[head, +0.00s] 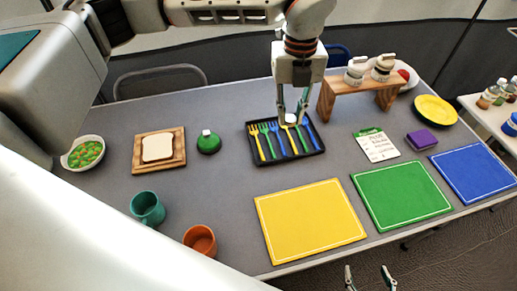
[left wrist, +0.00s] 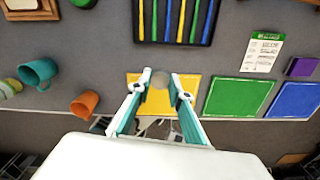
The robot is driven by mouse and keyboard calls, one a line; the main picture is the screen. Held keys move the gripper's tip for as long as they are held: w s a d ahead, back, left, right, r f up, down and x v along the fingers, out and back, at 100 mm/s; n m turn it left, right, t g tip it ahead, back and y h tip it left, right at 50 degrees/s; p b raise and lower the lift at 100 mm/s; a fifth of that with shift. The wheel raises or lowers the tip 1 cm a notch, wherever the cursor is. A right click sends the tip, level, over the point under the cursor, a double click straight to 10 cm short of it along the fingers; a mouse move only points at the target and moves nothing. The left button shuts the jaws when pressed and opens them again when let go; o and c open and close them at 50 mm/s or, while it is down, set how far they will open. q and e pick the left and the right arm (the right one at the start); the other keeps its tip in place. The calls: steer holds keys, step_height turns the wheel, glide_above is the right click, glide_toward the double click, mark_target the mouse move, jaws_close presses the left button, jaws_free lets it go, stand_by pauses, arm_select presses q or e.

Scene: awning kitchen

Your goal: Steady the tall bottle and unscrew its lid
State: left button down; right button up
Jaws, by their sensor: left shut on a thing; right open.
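My left gripper (head: 292,112) hangs from above over the black cutlery tray and is shut on a small white round thing (head: 291,118) that looks like a lid. The left wrist view shows this pale round thing (left wrist: 160,73) between the fingertips. A round green bottle (head: 209,144) with a white top stands upright left of the tray, apart from both grippers. Whether it is the tall bottle, I cannot tell. My right gripper (head: 370,281) is open and empty at the bottom edge of the head view.
The cutlery tray (head: 322,151) holds yellow, green and blue cutlery. A wooden rack (head: 327,101) with two white-topped jars stands right of my left gripper. Yellow (head: 310,222), green (head: 402,194) and blue (head: 472,173) mats line the front. Teal (head: 148,208) and orange (head: 200,241) mugs stand front left.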

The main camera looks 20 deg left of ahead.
mark_target(285, 169)
arm_select(q)
steer(key=shift+d+f+n, duration=0.15)
steer(key=shift+n, duration=0.45)
step_height(285, 169, down, 20)
steer(key=shift+r+b, duration=0.1)
steer(key=shift+b, duration=0.45)
steer(key=c, duration=1.8)
jaws_free()
steer(key=shift+f, duration=0.2)
steer(key=shift+c, duration=0.2)
steer(key=shift+r, duration=0.15)
step_height(285, 169, up, 12)
steer(key=shift+p, duration=0.35)
